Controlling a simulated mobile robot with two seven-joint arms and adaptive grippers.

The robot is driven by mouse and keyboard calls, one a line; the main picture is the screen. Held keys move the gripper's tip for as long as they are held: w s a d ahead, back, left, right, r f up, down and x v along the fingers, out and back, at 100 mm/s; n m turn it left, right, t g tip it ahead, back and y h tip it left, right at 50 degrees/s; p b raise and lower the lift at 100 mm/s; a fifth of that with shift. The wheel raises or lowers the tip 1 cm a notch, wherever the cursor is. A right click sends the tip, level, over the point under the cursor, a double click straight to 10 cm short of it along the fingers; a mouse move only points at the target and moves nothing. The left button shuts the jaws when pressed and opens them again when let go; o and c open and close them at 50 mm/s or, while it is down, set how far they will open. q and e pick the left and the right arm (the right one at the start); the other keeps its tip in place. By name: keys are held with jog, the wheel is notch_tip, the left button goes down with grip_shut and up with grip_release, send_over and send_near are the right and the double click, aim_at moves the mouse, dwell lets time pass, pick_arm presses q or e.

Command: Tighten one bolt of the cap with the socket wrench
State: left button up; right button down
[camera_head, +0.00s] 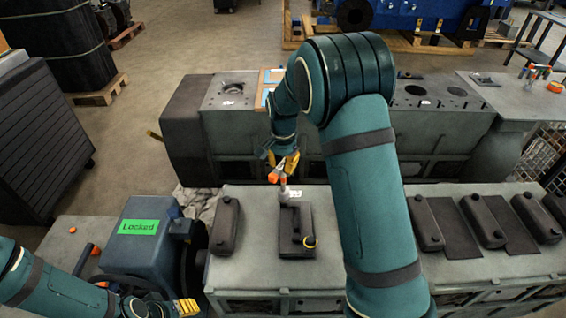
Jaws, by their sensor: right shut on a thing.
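The cap (290,244) appears to be the dark block with a raised bar, lying on the near grey engine block (255,262). My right gripper (287,162) points down above the cap's far end and is shut on the socket wrench (273,177), whose orange handle shows. The wrench's lower end stands over or at the cap's far edge; I cannot tell whether it sits on a bolt. The bolt itself is not distinguishable. My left gripper (187,307) is low at the left, away from the cap; its jaw opening is unclear.
A blue machine with a green "Locked" sign (138,227) stands left of the near block. Several dark covers, including one (225,225) left of the cap, lie on the block. A second engine block (440,97) stands behind. My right arm hides the block's middle.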

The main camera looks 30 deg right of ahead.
jog(key=shift+r+m+p, duration=0.25)
jog(key=shift+m+p, duration=0.5)
jog(key=shift+m, duration=0.35)
jog(key=shift+f+m, duration=0.15)
jog(key=shift+m, duration=0.65)
jog(key=m, duration=0.6)
jog(key=shift+f, duration=0.1)
jog(key=m, duration=0.6)
jog(key=shift+d, duration=0.1)
jog(key=m, duration=0.4)
jog(key=shift+m, duration=0.4)
jog(key=m, duration=0.9)
jog(key=shift+w+d+f, duration=0.1)
jog(key=m, duration=0.3)
jog(key=shift+f, duration=0.1)
jog(key=shift+m, duration=0.3)
